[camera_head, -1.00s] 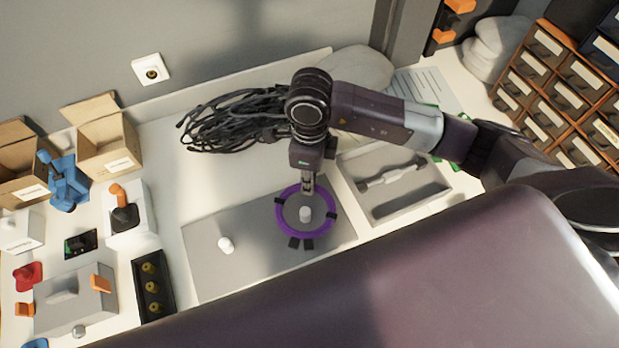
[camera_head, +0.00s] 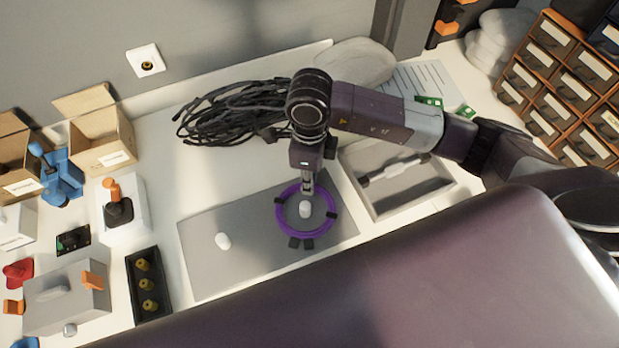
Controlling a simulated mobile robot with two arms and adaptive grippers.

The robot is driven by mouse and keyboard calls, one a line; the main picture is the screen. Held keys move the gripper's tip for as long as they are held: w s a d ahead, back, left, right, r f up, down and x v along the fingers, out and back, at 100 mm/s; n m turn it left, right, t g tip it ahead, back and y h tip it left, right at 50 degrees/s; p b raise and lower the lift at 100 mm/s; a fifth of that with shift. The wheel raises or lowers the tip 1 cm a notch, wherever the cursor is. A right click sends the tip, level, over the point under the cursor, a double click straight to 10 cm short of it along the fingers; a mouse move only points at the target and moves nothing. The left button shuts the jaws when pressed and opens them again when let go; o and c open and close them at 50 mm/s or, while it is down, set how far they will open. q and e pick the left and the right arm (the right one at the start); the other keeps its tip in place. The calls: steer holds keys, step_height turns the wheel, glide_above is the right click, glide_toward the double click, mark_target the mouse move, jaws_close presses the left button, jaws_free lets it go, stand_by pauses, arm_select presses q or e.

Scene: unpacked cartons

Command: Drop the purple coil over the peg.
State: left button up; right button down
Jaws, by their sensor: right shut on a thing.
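The purple coil (camera_head: 281,225) is a ring with several dark clips, at the right part of a grey board. A white peg (camera_head: 305,209) shows inside the ring's opening. Whether the ring rests on the board or hangs just above it, I cannot tell. My right gripper (camera_head: 307,190) points down and is shut on the coil's far edge; its fingertips are partly hidden. A second white peg (camera_head: 222,241) stands on the left part of the grey board (camera_head: 255,265), with nothing around it. My left gripper is not in view.
A grey tray (camera_head: 440,184) with a tool in it stands right of the board. A heap of black cables (camera_head: 225,118) lies behind. A black holder (camera_head: 149,285) and a grey box (camera_head: 68,298) are at left. Open cartons (camera_head: 102,140) stand at the back left.

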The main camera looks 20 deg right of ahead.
steer(key=shift+f, duration=0.3)
steer(key=c, duration=1.8)
jaws_free()
steer(key=shift+o, duration=0.2)
step_height(320, 180, up, 12)
